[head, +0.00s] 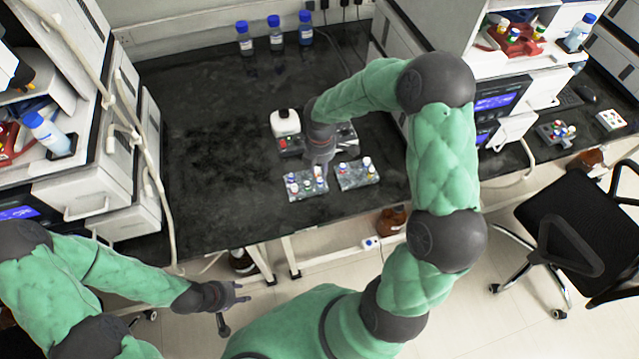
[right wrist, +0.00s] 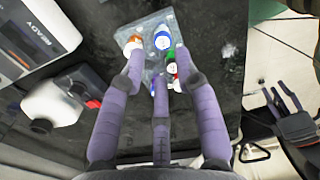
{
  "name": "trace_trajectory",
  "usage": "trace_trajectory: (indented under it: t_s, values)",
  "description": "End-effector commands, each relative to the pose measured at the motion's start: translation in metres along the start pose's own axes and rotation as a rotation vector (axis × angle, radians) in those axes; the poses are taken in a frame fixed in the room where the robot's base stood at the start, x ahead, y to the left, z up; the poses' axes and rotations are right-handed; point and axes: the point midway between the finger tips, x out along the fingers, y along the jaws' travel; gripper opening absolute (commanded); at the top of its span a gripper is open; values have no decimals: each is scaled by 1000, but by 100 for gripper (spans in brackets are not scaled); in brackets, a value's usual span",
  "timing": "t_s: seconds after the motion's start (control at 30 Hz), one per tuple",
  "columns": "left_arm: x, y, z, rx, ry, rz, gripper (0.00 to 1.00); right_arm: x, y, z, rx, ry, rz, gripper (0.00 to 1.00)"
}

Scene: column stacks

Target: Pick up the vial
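Vials with coloured caps stand in a small grey rack (head: 298,196) near the front edge of the black bench. My right gripper (head: 320,176) is just above this rack, pointing down. In the right wrist view its fingers (right wrist: 158,62) are spread apart over the rack (right wrist: 152,27). Which vial is meant cannot be told. My left gripper (head: 236,305) is open and empty, low in front of the bench.
A second vial rack (head: 357,174) stands just right of the first. A white device (head: 285,122) sits behind them. Several blue-capped bottles (head: 275,32) stand at the back. Large instruments flank both sides; the bench's left middle is clear. A black chair (head: 565,235) is at right.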

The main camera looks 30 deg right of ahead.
Motion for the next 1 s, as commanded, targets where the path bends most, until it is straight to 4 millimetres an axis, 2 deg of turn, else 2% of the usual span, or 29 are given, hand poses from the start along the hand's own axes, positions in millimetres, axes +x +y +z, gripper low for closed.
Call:
trace_trajectory:
  t_s: [0.03,0.27,0.57,0.83,0.93,1.0]
  values:
    - [3,-1,0,0,1,0,40,8,0,0,0,0,-1,33]
    - [8,-3,-1,0,1,0,40,22,-1,-1,0,1,0,33]
    - [23,-8,-1,0,1,0,40,61,-4,-1,0,1,-1,33]
    - [23,-8,-1,0,1,0,40,63,-3,-1,0,1,1,33]
    - [23,-8,-1,0,1,0,40,63,-3,-1,0,1,1,4]
    - [23,-8,-1,0,1,0,40,63,-3,-1,0,1,1,3]
